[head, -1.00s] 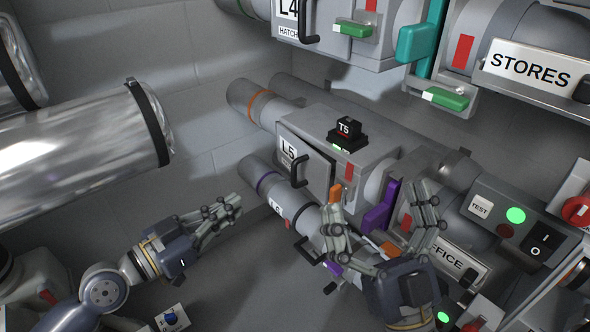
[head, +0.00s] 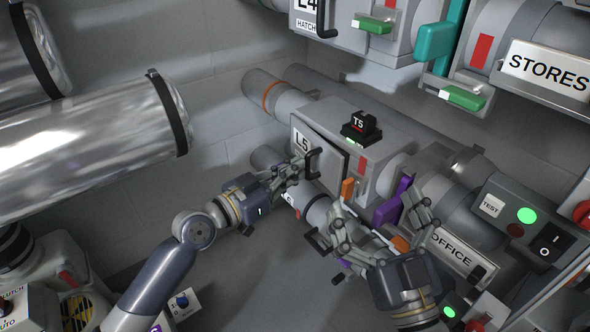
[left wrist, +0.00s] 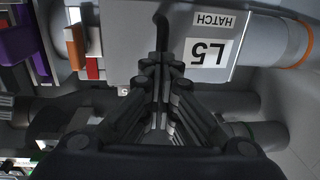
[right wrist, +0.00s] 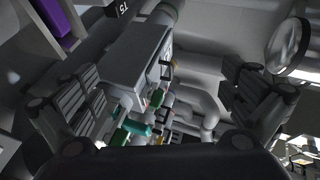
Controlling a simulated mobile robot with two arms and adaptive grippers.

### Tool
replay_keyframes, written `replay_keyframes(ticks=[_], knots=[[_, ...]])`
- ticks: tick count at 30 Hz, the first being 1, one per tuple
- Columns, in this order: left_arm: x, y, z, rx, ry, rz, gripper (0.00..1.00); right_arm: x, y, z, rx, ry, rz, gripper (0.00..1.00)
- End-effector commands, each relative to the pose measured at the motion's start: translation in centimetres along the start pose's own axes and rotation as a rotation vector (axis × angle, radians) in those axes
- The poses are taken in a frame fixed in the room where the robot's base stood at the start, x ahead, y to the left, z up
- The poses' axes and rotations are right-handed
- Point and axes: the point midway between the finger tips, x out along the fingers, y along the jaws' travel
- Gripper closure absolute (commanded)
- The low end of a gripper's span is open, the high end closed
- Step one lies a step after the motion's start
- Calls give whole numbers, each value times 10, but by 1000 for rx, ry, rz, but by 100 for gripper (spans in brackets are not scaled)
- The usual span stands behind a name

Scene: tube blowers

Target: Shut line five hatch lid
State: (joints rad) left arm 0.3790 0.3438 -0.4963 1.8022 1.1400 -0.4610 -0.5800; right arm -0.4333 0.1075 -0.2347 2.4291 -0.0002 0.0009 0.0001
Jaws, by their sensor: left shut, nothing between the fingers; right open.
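The line five hatch lid (head: 302,142) is a grey panel marked L5 on the grey hatch box in the head view. A dark wedge along its upper right edge shows that it stands slightly ajar. Its black bar handle (head: 313,163) is on the right side of the lid. My left gripper (head: 297,168) is shut and empty, its tips at or very near the handle; contact is unclear. In the left wrist view the lid's L5 label (left wrist: 209,53) appears upside down, beyond the shut fingers (left wrist: 162,68). My right gripper (head: 382,217) is open and empty, lower right of the box.
A black T5 block (head: 359,124) sits on the hatch box. An orange tab (head: 348,188) and a purple lever (head: 390,208) stand between the box and my right gripper. The L4 hatch box (head: 345,28) is above. A large shiny tube (head: 90,145) lies left.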

Motion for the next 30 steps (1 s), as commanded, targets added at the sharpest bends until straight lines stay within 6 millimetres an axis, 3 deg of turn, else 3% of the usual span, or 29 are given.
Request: replay_keyframes(ticks=[16,22,30], knots=[[9,2,-1,0,0,1,100,1,-1,-4,1,15,-1,0],[24,13,-1,1,0,2,100,-1,2,15,-2,-81,5,0],[26,14,-1,0,1,2,100,-1,2,16,-3,-87,5,0]])
